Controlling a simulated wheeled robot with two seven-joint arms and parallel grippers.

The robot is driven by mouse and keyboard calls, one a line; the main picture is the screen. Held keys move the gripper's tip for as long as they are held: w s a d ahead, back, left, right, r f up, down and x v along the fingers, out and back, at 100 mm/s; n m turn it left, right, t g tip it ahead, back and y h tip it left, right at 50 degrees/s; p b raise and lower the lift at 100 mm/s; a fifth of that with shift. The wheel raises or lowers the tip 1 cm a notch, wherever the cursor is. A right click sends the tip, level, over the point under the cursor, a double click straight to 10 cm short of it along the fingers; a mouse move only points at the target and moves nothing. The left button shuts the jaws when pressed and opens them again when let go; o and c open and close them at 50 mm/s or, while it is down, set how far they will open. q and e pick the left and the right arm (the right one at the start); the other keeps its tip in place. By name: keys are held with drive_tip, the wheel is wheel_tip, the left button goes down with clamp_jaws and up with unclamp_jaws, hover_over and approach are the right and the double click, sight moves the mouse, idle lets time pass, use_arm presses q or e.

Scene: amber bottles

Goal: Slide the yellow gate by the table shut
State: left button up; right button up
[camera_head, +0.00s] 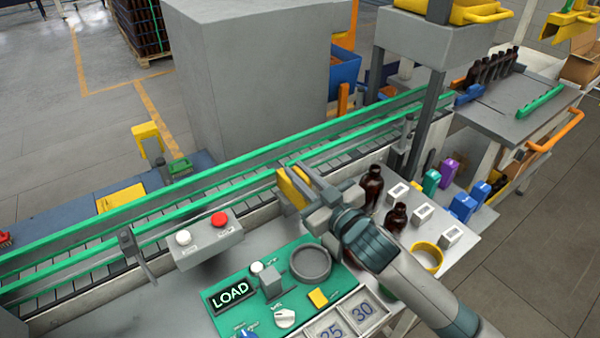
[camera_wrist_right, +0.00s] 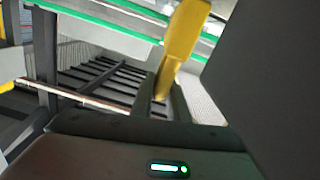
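The yellow gate (camera_head: 291,190) stands at the near side of the conveyor, beside the green rail, in the head view. My right gripper (camera_head: 297,176) reaches to it from the lower right, its fingers at the gate's upper part. In the right wrist view the yellow gate (camera_wrist_right: 181,45) runs down between the two dark fingertips (camera_wrist_right: 163,100), which look closed on it. The fingers hide part of the gate, and how far it spans the belt cannot be told. My left gripper is not in view.
The conveyor (camera_head: 75,267) runs diagonally behind the table, with green rails. A button box (camera_head: 207,246) with white and red buttons stands left of my gripper. Amber bottles (camera_head: 371,188) (camera_head: 397,217) stand close to my right arm. A green panel (camera_head: 225,309) lies in front.

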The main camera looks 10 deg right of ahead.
clamp_jaws()
drive_tip(key=shift+w, duration=0.45)
drive_tip(key=x, duration=0.5)
drive_tip(key=shift+w+a+p, duration=0.15)
drive_tip(key=shift+w+p, duration=0.1)
drive_tip(key=shift+p, duration=0.1)
drive_tip(key=shift+r, duration=0.1)
drive_tip(key=o, duration=0.7)
unclamp_jaws()
drive_tip(key=shift+w, duration=0.2)
drive_tip(key=shift+s, duration=0.1)
